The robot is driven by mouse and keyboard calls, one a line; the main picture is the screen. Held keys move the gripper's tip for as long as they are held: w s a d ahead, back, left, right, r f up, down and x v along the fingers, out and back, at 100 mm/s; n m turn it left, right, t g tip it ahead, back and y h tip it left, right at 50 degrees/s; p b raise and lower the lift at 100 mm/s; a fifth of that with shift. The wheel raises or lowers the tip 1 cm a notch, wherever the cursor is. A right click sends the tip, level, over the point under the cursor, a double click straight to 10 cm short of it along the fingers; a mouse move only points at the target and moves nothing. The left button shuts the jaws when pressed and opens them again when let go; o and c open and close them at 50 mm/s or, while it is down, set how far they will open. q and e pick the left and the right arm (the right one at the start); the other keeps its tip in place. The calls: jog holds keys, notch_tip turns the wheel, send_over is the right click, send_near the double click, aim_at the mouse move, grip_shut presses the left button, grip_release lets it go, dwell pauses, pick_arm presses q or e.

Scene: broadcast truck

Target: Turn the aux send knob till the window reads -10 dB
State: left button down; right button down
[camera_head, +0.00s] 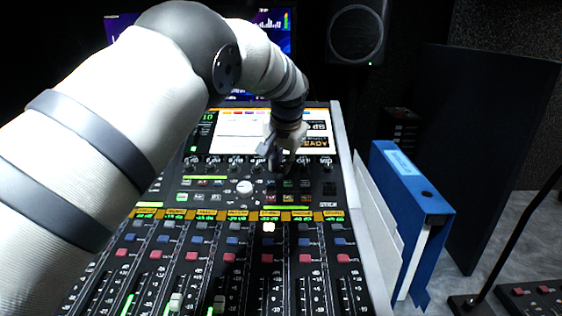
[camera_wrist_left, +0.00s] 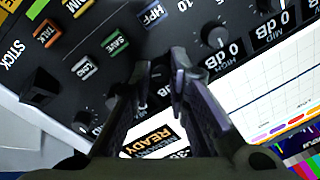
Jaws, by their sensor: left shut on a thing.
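My left gripper (camera_head: 278,150) reaches down onto the upper right of the mixing console (camera_head: 340,170), just below its lit screen. In the left wrist view its two fingers (camera_wrist_left: 162,78) are shut on a small dark knob, taken to be the aux send knob, which they mostly hide. A label reading READY (camera_wrist_left: 155,140) lies between the fingers. My right gripper is not in view.
Other knobs with windows reading 0 dB (camera_wrist_left: 234,50) sit close by, with lit HPF (camera_wrist_left: 152,14), SAVE (camera_wrist_left: 116,43) and LOAD (camera_wrist_left: 84,68) buttons. Fader strips fill the console's front. A blue binder (camera_head: 412,200) stands right of the console; a speaker (camera_head: 357,33) is behind.

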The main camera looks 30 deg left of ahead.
pick_arm(q)
jog(key=shift+f+m, duration=0.1)
jog(key=shift+m, duration=0.4)
jog(key=c, duration=1.5)
grip_release()
jog(key=v, duration=1.2)
jog(key=shift+s, duration=0.15)
